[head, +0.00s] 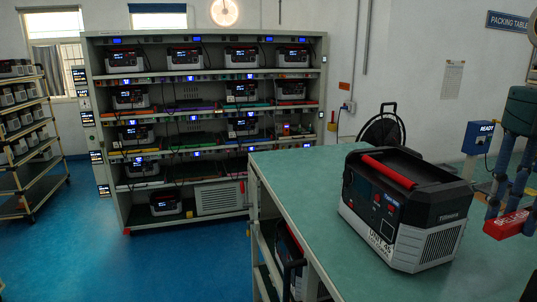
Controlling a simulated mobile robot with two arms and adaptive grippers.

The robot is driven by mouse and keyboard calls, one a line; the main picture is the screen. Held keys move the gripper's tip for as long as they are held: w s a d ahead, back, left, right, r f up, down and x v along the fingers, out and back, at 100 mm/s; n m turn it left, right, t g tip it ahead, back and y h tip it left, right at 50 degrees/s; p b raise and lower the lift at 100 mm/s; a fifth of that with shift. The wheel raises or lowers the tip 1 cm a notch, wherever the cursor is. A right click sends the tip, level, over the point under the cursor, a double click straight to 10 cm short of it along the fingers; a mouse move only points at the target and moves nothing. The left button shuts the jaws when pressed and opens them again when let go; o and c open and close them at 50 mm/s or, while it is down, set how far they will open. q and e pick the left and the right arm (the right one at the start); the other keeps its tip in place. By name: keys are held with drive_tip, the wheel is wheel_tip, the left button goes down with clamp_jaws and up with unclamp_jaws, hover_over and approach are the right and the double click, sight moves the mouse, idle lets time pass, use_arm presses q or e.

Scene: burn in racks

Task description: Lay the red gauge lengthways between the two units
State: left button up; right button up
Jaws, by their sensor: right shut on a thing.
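My right gripper (507,203) is at the right edge, pointing down. It is shut on a red block-shaped gauge (509,225) with pale lettering, held to the right of the table unit. I cannot tell which two units are meant. My left gripper is not in view.
The green-topped table (285,170) is bare left of the unit. Another dark unit (290,262) is partly hidden beneath it. The grey rack (207,38) stands behind, with cables hanging at its shelves. A shelf cart (38,190) is at left. Blue floor (180,260) is clear between.

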wheel_tip(320, 180, down, 14)
drive_tip(key=b, duration=0.8)
drive_tip(key=shift+w+r, duration=0.1)
drive_tip(key=shift+r, duration=0.2)
drive_tip(key=shift+s+a, duration=0.15)
drive_tip(key=shift+s, duration=0.05)
